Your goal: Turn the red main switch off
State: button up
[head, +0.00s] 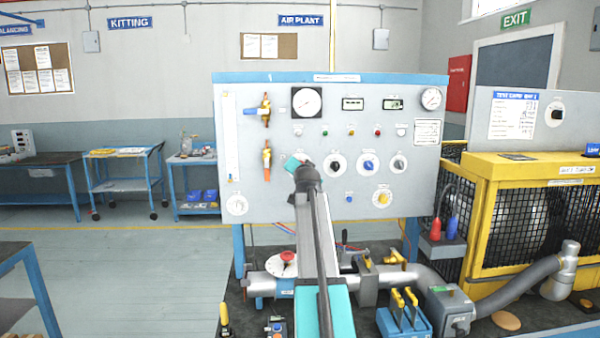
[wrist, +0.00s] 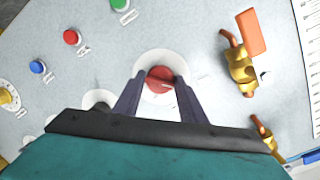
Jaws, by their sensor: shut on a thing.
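The red main switch (wrist: 160,79) is a round red knob on a white round plate on the grey panel. In the wrist view it sits between the two fingers of my gripper (wrist: 158,84), which are shut on its sides. I cannot tell its exact turn angle. In the head view my gripper (head: 298,163) is at the left-middle of the upright panel (head: 270,215), and my arm hides the switch there.
Several dials stand right of my gripper, including a blue knob (head: 368,165) and a yellow knob (head: 383,198). A valve with an orange handle (wrist: 250,32) is close by. Pipework and a blue box (head: 404,322) lie on the bench below.

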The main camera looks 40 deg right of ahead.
jog(key=shift+r, duration=0.2)
jog(key=o, duration=1)
jog(key=shift+w, duration=0.1)
jog(key=shift+f, duration=0.15)
jog(key=shift+s+a, duration=0.1)
jog(key=shift+s, duration=0.1)
jog(key=b+v, duration=0.2)
jog(key=v, duration=1.1)
jog(key=shift+s+a+b, duration=0.15)
jog(key=shift+a+b, duration=0.05)
jog(key=shift+b, duration=0.15)
